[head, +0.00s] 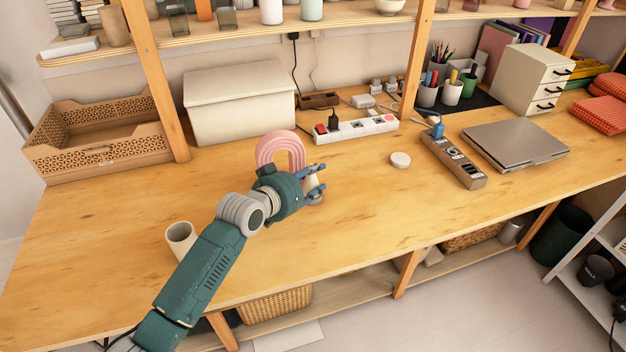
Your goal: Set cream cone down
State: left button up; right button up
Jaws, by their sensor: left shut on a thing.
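My left gripper (317,180) reaches over the middle of the wooden table (370,240) in the head view. It is shut on the cream cone (316,198), a small pale thing mostly hidden by the fingers. The cone's lower end shows just below the fingers, close to the table top. I cannot tell whether it touches the wood. My right gripper is not in view.
A pink arch (281,147) stands just behind my left gripper. A cream cup (181,238) stands left of my arm. A white power strip (355,129), a white round puck (400,160) and a grey-topped strip (453,160) lie behind and right. The table's front middle is clear.

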pick_arm(q)
jog(key=shift+f, duration=0.3)
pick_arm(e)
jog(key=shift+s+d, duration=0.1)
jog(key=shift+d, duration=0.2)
pick_arm(q)
jog(key=o, duration=1.2)
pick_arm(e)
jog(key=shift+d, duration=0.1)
pick_arm(q)
jog(key=v, duration=1.2)
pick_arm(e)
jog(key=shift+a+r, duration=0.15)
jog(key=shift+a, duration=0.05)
